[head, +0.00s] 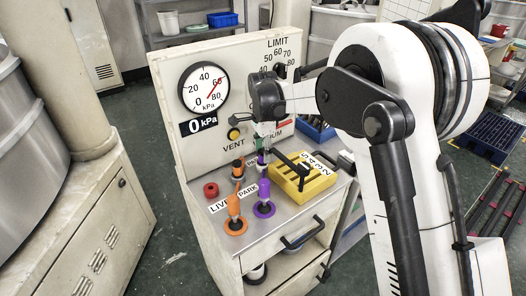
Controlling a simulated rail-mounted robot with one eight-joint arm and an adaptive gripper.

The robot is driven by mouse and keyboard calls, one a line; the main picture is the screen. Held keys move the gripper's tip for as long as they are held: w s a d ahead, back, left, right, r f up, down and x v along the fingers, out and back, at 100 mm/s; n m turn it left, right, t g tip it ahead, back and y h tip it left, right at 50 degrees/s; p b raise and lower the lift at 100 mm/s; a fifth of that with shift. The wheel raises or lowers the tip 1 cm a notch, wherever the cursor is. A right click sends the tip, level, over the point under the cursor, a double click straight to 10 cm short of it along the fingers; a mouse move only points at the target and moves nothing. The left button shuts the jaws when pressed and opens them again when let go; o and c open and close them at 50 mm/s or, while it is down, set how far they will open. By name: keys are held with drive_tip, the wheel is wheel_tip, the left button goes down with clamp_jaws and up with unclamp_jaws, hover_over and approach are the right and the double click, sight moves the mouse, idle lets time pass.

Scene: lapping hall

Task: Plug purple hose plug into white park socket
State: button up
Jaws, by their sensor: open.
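A purple hose plug (264,190) stands upright in a purple-ringed socket (264,210) at the front of the cart top. A smaller purple and black fitting (262,158) stands farther back, just below my gripper (266,140). My gripper points down and is open. I cannot tell whether its fingers touch or surround the rear fitting. A PARK label (248,189) lies between the front and rear rows, beside a LIVE label (218,207). I cannot make out a white socket; the small details near the gripper are unclear.
An orange plug (234,206) stands left of the purple one, with another orange fitting (238,170) behind. A red knob (211,190) is at left. A yellow block (318,184) with a black handle sits right. The gauge panel (178,140) rises behind.

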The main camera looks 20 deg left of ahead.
sight(263, 150)
wheel_tip(263, 150, up, 12)
idle(0.5)
drive_tip(key=s+d+r+n+t, duration=0.15)
drive_tip(key=s+d+r, duration=0.25)
drive_tip(key=d, duration=0.4)
drive_tip(key=s+d+r+n+t+y, duration=0.1)
drive_tip(key=s+d+r+n, duration=0.2)
drive_tip(key=d, duration=0.6)
drive_tip(key=s+d+r+t, duration=0.1)
drive_tip(key=s+d+r, duration=0.3)
drive_tip(key=d, duration=0.4)
drive_tip(key=s+d+f+n+t, duration=0.2)
drive_tip(key=s+d+f, duration=0.2)
drive_tip(key=s+d, duration=0.4)
drive_tip(key=s+d+f+n+t+h, duration=0.1)
drive_tip(key=s+d+f+n, duration=0.2)
drive_tip(key=s+d, duration=0.5)
drive_tip(key=s+f, duration=0.1)
drive_tip(key=s, duration=0.3)
drive_tip(key=shift+s+d+t, duration=0.15)
drive_tip(key=shift+d+t, duration=0.15)
drive_tip(key=shift+t, duration=0.05)
